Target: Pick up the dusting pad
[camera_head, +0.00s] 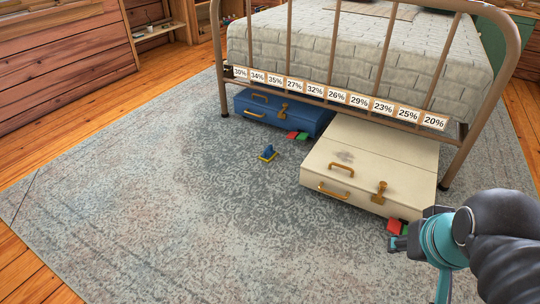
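A small object with a blue upper part and a yellow base, which looks like the dusting pad (267,153), lies on the grey rug in front of the blue suitcase. It stands clear, with rug around it. My arm comes in at the lower right, with a teal and black wrist. The dark end of my gripper (398,243) shows in part beside the front corner of the cream suitcase, well to the right of the pad. Its fingers are too small and hidden to tell whether they are open or shut.
A blue suitcase (282,112) and a cream suitcase (370,165) stick out from under the metal-framed bed (350,45). Percentage labels line its lower rail. Small red and green pieces (297,135) lie by the blue suitcase. The rug (150,200) is open at left and front.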

